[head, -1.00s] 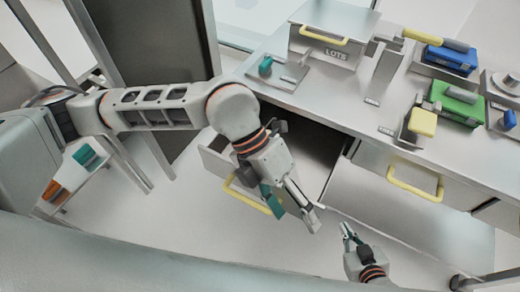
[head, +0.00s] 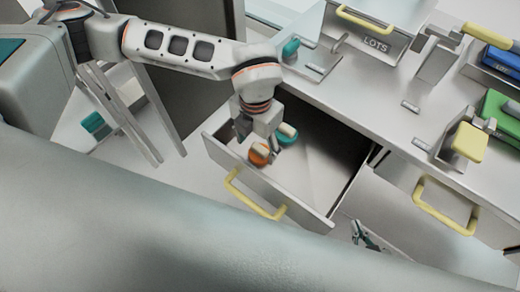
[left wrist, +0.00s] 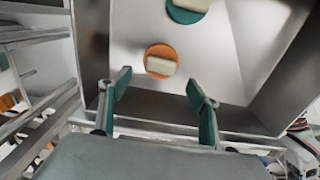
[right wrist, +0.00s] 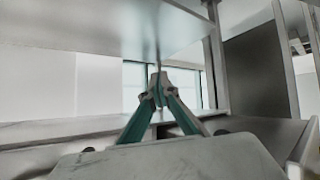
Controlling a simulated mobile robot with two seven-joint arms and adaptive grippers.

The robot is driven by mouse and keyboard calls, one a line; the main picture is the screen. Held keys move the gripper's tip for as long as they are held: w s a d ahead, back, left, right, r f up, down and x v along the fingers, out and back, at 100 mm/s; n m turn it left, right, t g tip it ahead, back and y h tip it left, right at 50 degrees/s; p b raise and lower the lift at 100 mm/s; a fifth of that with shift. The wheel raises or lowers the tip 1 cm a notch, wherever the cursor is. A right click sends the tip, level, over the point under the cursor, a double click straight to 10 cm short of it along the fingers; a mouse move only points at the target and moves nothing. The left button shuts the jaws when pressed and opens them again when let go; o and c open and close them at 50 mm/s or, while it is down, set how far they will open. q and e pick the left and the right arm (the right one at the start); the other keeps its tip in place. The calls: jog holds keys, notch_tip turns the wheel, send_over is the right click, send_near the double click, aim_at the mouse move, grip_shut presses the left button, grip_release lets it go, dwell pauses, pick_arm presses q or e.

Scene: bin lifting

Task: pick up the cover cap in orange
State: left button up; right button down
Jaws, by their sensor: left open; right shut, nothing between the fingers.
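The orange cover cap (head: 259,154), a round disc with a cream grip bar, lies in the open drawer (head: 320,180). In the left wrist view the orange cap (left wrist: 161,61) lies on the drawer floor, just beyond my fingertips. A teal cap (head: 287,133) with a cream bar lies beside it, and it also shows in the left wrist view (left wrist: 187,9). My left gripper (head: 258,147) points down into the drawer, open and empty (left wrist: 158,80); in the head view it partly hides the caps. My right gripper (head: 355,230) is shut and empty below the drawer's right side, also shown up close (right wrist: 159,78).
The drawer's yellow handle (head: 252,197) faces the front. On the counter stand a LOTS box (head: 372,38), a teal knob (head: 290,48), a yellow-topped fixture (head: 469,141) and blue and green blocks. A second yellow-handled drawer (head: 445,207) is at the right.

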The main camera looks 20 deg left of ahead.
aim_at(258, 150)
pick_arm(q)
jog(key=f, duration=0.2)
jog(key=w+f, duration=0.1)
jog(key=f, duration=0.1)
jog(key=shift+f, duration=0.25)
jog(key=c, duration=1.1)
jog(key=shift+c, duration=0.2)
jog(key=shift+r, duration=0.15)
